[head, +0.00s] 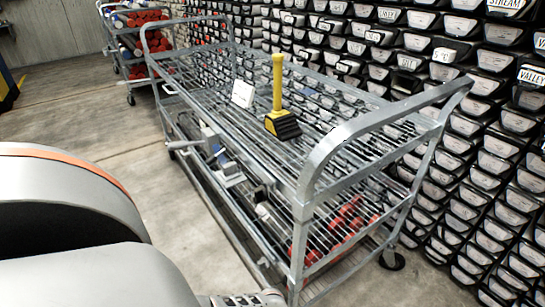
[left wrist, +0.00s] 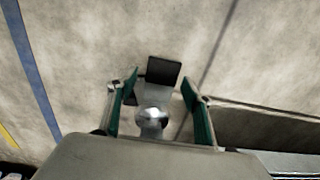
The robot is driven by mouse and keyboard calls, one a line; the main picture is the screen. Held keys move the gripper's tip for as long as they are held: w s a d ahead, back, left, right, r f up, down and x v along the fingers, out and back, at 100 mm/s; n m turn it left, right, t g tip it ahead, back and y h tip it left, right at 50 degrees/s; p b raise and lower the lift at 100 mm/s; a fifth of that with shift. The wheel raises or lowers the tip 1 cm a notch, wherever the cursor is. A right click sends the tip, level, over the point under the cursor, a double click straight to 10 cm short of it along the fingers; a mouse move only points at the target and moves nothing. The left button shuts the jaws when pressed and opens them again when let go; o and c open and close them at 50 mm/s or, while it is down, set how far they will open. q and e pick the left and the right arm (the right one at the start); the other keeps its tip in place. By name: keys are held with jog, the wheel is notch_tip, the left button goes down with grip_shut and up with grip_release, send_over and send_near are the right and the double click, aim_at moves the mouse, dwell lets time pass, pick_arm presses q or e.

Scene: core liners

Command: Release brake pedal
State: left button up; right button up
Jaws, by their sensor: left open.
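In the left wrist view, my left gripper (left wrist: 159,82) is open, with a green-padded finger on each side. A small black plate (left wrist: 164,71), possibly the brake pedal, shows between the fingertips, with a shiny rounded metal part (left wrist: 152,118) nearer the palm. I cannot tell whether either finger touches them. In the head view, a grey wire-shelf cart (head: 340,150) stands in the middle. The left fingers are not clearly visible in the head view, and my right gripper is not in view.
A yellow-handled tool with a black base (head: 283,124) and a white card (head: 243,94) stand on the cart's top shelf. Red items (head: 350,222) lie on the lower shelf. Racks of black core boxes (head: 470,130) line the right. Concrete floor (head: 150,180) is clear left of the cart.

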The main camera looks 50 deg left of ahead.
pick_arm(q)
notch_tip(320, 180, up, 11)
jog(key=shift+s+r, duration=0.15)
dwell(0.5)
dwell(0.4)
